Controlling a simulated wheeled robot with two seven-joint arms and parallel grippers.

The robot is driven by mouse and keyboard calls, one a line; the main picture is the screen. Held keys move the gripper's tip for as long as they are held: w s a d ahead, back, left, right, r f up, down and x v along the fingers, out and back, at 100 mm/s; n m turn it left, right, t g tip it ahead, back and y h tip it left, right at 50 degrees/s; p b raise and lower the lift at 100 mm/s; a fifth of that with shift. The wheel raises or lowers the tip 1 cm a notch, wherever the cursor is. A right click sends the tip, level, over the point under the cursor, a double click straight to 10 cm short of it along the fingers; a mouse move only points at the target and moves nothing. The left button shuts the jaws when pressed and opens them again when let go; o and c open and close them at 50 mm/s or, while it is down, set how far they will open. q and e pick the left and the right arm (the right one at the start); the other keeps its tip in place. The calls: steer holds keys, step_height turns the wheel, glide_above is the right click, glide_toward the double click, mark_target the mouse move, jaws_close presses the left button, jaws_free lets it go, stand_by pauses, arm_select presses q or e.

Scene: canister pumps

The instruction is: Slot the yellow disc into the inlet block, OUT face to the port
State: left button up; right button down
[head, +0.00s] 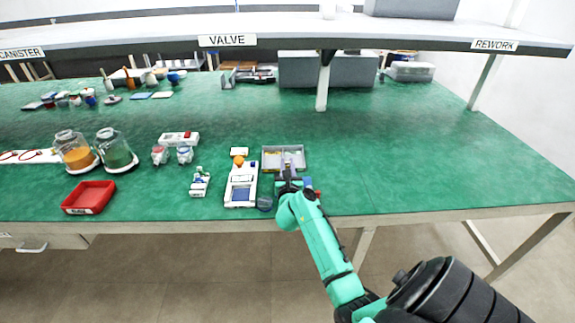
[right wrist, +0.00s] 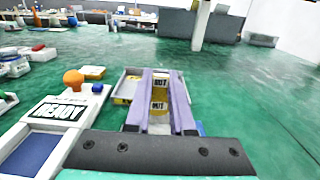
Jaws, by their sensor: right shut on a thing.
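My right gripper (head: 289,172) is over the front of the grey tray (head: 299,166), right of the white tester. In the right wrist view its two purple fingers (right wrist: 160,85) are closed on a yellow piece (right wrist: 159,106) marked OUT, with the lettering facing the camera. It appears to be the yellow disc, seen nearly edge-on between the fingers. Another yellow, OUT-marked surface shows just above it; I cannot tell whether it is the same piece. I cannot clearly identify the inlet block; a small white fixture (head: 199,184) stands left of the tester. My left gripper is out of view.
The white tester (head: 233,199) reads READY in the right wrist view and has an orange knob (right wrist: 73,79). A red bin (head: 89,196) and two jars (head: 75,152) stand at left. A shelf post (head: 322,88) stands behind. The green table at right is clear.

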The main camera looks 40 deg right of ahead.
steer(key=shift+f+b, duration=1.95)
steer(key=shift+f, duration=0.55)
steer(key=c, duration=0.7)
jaws_free()
steer(key=shift+s+a, duration=0.1)
steer(key=shift+s, duration=0.1)
steer(key=v, duration=1.4)
steer(key=shift+a+r, duration=0.15)
steer(key=shift+a, duration=0.05)
steer(key=shift+r, duration=0.1)
